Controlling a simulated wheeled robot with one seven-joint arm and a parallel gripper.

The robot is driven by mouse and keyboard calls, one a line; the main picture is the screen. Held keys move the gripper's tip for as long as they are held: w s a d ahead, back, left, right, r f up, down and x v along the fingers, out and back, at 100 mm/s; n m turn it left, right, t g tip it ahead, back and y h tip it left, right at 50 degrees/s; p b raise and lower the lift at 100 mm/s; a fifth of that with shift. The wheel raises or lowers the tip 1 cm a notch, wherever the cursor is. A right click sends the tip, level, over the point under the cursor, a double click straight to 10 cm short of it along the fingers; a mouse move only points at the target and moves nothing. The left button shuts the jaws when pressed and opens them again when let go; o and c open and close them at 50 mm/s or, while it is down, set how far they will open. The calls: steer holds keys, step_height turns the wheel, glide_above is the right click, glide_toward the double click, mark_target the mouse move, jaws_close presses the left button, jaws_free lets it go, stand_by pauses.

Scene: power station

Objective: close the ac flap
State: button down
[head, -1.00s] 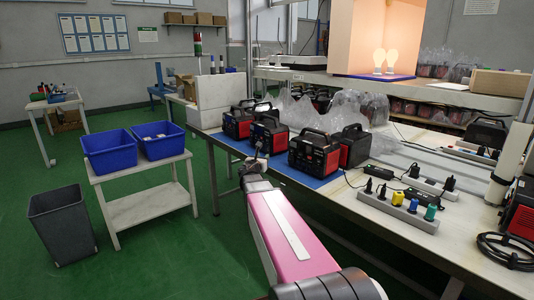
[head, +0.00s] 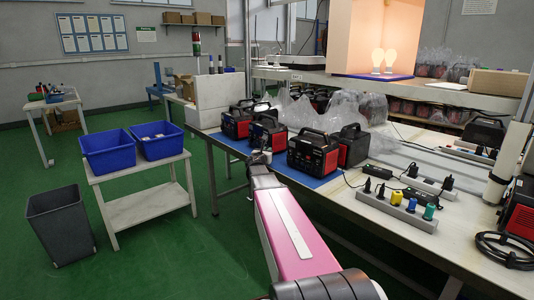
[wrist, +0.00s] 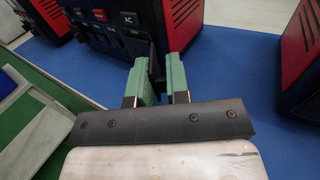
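A black and red power station (head: 268,134) stands on the blue mat, just beyond my gripper (head: 262,157). In the wrist view its dark front (wrist: 105,35) fills the top, with a label reading AC. A dark flap (wrist: 155,62) appears to stick out from the lower right of that front, close to my green fingertips. My gripper (wrist: 160,72) has its two fingers a narrow gap apart. The flap's edge is at or just beyond the gap; whether a finger touches it cannot be told. In the head view the flap is too small to make out.
Other power stations (head: 314,153) stand to the right on the blue mat (head: 318,181), and one more stands at the left. A power strip (head: 396,207) lies farther right. Blue bins (head: 108,152) on a low white table stand left, apart from the bench.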

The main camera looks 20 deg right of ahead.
stand_by(0.4)
steer(key=m+g+h, duration=0.1)
steer(key=w+a+m+g+h, duration=0.1)
steer(key=m+g+h, duration=0.2)
steer(key=m+g, duration=0.1)
steer(key=g, duration=0.1)
steer(key=w+m+g+h, duration=0.1)
steer(key=g, duration=0.1)
steer(key=w+a+m+g+h, duration=0.1)
steer(key=m+g, duration=0.1)
steer(key=g, duration=0.1)
steer(key=shift+m+g, duration=0.3)
steer(key=m+g, duration=0.2)
steer(key=g, duration=0.1)
steer(key=w+m+g, duration=0.1)
steer(key=m+g, duration=0.1)
steer(key=g, duration=0.1)
steer(key=shift+w+a+g, duration=0.1)
steer(key=shift+w+g, duration=0.05)
steer(key=shift+g, duration=0.15)
steer(key=shift+w+m+g+y, duration=0.15)
steer(key=shift+m+g+y, duration=0.25)
steer(key=shift+m+g, duration=0.45)
steer(key=shift+w+m+g+y, duration=0.1)
steer(key=shift+m+g+y, duration=0.4)
steer(key=shift+g, duration=0.55)
steer(key=shift+m+g, duration=0.25)
steer(key=shift+g, duration=0.05)
